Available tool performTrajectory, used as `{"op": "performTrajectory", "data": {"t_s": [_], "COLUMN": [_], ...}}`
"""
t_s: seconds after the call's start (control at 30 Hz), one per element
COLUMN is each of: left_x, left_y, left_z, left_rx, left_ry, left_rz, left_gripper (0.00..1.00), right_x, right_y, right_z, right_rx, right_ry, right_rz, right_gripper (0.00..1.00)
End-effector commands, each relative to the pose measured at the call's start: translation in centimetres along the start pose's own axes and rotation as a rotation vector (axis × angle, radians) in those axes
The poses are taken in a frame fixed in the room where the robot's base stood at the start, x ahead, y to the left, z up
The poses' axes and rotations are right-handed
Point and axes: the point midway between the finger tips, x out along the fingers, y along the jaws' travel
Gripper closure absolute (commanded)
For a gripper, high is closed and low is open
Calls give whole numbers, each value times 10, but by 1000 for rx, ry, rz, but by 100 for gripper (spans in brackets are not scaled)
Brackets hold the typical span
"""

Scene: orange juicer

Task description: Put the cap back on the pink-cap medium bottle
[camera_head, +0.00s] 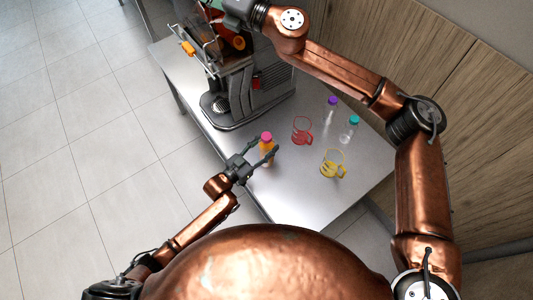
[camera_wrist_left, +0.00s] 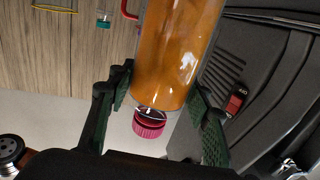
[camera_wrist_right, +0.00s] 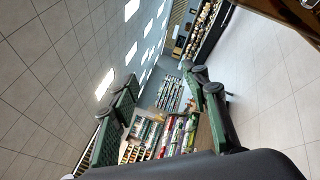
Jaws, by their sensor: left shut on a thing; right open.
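The pink-cap bottle (camera_head: 267,148), filled with orange juice, stands near the table's front edge. Its body also shows large in the left wrist view (camera_wrist_left: 180,50). The pink cap (camera_head: 266,136) is at the bottle's mouth; in the left wrist view the cap (camera_wrist_left: 149,123) shows at the neck end, and I cannot tell whether it is fully seated. My left gripper (camera_head: 264,152) is shut on the bottle's body, a finger on each side. My right gripper (camera_wrist_right: 162,80) is open and empty, raised near the top of the head view, away from the bottle.
The juicer (camera_head: 250,92) stands on the table (camera_head: 300,195) at the back left. A red jug (camera_head: 302,131), a yellow jug (camera_head: 333,165), a purple-cap bottle (camera_head: 331,113) and a teal-cap bottle (camera_head: 349,130) stand to the right. The table's front right is clear.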

Motion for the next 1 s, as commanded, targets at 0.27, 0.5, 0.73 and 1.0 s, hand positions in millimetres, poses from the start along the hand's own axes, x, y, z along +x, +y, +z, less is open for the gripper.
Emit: {"op": "performTrajectory", "data": {"t_s": [0.27, 0.5, 0.73, 1.0], "left_x": [0, 0, 0, 0], "left_y": [0, 0, 0, 0], "left_z": [0, 0, 0, 0], "left_rx": [0, 1, 1, 1], "left_ry": [-1, -1, 0, 0], "left_rz": [-1, -1, -1, 0], "left_gripper": [100, 100, 100, 100], "right_x": [-38, -102, -162, -198], "right_y": [-38, -121, -204, -280], "right_z": [112, 145, 107, 10], "right_rx": [104, 180, 244, 347], "right_ry": [-396, -577, -534, -297], "right_rz": [-191, -565, -966, -1313], "right_gripper": [58, 58, 58, 58]}}
